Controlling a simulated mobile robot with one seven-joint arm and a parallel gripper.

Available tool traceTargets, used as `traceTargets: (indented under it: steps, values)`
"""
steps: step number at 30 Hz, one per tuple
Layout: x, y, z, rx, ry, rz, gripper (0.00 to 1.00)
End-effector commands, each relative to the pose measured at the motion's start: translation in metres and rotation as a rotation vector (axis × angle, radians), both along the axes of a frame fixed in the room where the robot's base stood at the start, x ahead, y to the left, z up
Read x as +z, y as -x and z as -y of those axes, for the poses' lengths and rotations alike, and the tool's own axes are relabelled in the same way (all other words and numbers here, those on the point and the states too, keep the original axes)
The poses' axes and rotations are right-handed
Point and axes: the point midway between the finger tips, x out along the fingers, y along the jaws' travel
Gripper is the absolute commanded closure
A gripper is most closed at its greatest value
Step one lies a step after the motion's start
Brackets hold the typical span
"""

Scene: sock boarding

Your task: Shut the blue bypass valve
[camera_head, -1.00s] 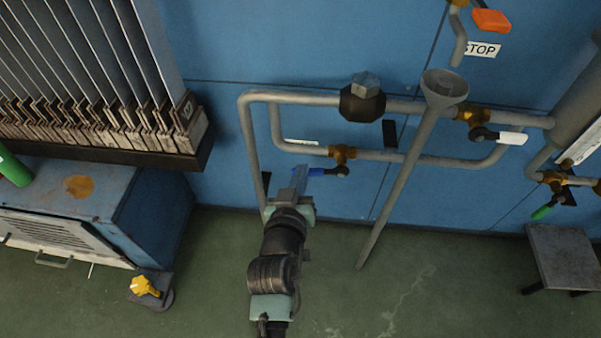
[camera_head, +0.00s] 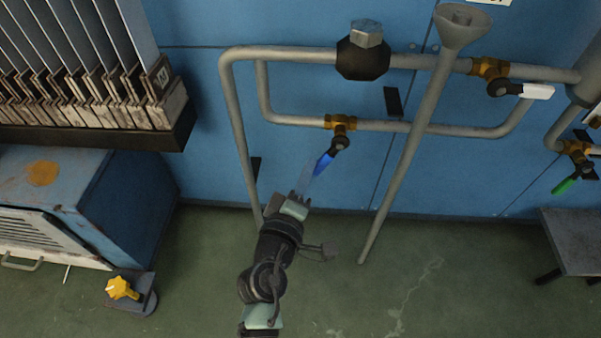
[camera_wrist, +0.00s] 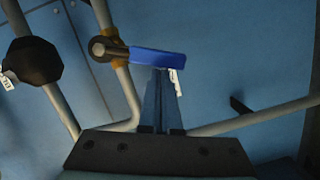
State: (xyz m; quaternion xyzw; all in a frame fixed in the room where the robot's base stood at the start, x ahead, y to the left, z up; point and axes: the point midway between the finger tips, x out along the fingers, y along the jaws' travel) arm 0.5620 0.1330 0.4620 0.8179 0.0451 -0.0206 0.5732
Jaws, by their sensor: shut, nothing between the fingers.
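The blue bypass valve has a brass body (camera_head: 340,123) on the lower pipe loop. Its blue lever (camera_head: 325,162) slants down and left from the dark pivot, at an angle to the pipe. In the wrist view the blue lever (camera_wrist: 158,57) lies across the tips of my fingers. My gripper (camera_head: 306,181) is shut and empty, with its fingertips at the lever's outer part. The gripper also shows in the wrist view (camera_wrist: 160,77). The fingertips look touching or very close to the lever; exact contact is hard to tell.
A grey funnel pipe (camera_head: 420,120) slants down to the right of the valve. A white-handled valve (camera_head: 537,91) and a green-handled valve (camera_head: 566,185) are further right. The dark hexagonal fitting (camera_head: 363,58) sits above. A blue cabinet (camera_head: 125,205) stands left.

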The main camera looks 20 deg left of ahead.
Motion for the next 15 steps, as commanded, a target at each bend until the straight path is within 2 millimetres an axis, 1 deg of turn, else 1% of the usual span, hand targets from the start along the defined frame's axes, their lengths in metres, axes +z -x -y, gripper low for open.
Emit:
traceTargets:
  steps: [1,3,9,15]
  values:
    - [-0.008,-0.001,0.004,-0.003,0.041,0.010,1.00]
    - [-0.011,-0.002,0.008,-0.003,0.098,0.027,1.00]
    - [-0.016,-0.005,0.017,-0.002,0.238,0.066,1.00]
    - [-0.018,-0.006,0.024,-0.002,0.332,0.094,1.00]
